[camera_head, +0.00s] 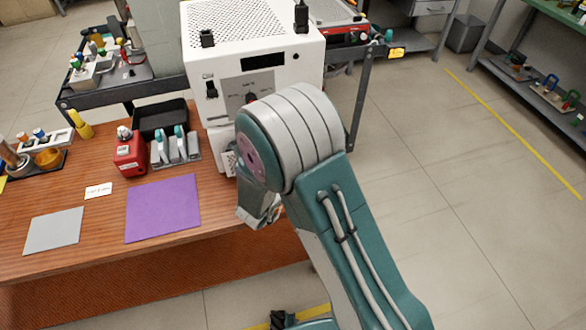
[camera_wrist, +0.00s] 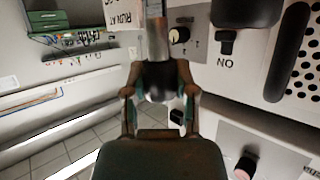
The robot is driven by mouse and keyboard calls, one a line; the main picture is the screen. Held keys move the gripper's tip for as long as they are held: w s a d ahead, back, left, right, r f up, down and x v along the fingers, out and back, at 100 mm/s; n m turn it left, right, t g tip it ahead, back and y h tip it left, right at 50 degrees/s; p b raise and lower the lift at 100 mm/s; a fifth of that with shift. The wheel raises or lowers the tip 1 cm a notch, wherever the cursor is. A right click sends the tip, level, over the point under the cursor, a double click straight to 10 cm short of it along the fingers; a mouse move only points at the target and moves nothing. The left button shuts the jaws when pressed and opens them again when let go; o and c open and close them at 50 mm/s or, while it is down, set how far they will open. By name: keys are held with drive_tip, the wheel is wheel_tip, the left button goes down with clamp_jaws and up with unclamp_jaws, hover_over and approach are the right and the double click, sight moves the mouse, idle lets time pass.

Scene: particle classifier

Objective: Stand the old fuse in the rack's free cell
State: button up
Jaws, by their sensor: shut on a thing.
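In the wrist view my gripper (camera_wrist: 158,80) is shut on a grey cylinder with a dark lower end, which looks like the old fuse (camera_wrist: 157,42). It stands out beyond the fingertips, in front of the white machine's panel. In the head view my arm hides the fingertips and the held fuse. A white holder (camera_head: 58,138) with orange- and blue-capped pieces stands at the table's left. It may be the rack, but I cannot make out a free cell.
The white machine (camera_head: 225,55) stands behind my arm. On the wooden table (camera_head: 105,215) are a red device (camera_head: 130,158), a black bin (camera_head: 162,106), a grey stand (camera_head: 188,163) with teal-and-white pieces, a purple mat (camera_head: 163,208) and a grey mat (camera_head: 54,231). Floor at right is clear.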

drive_tip(key=shift+a+f, duration=0.25)
drive_tip(key=shift+f, duration=0.75)
drive_tip(key=shift+d+f, duration=0.15)
drive_tip(key=shift+d, duration=0.05)
drive_tip(key=shift+a, duration=0.1)
drive_tip(key=shift+f, duration=1.6)
idle(0.7)
drive_tip(key=o, duration=1)
drive_tip(key=shift+s, duration=0.1)
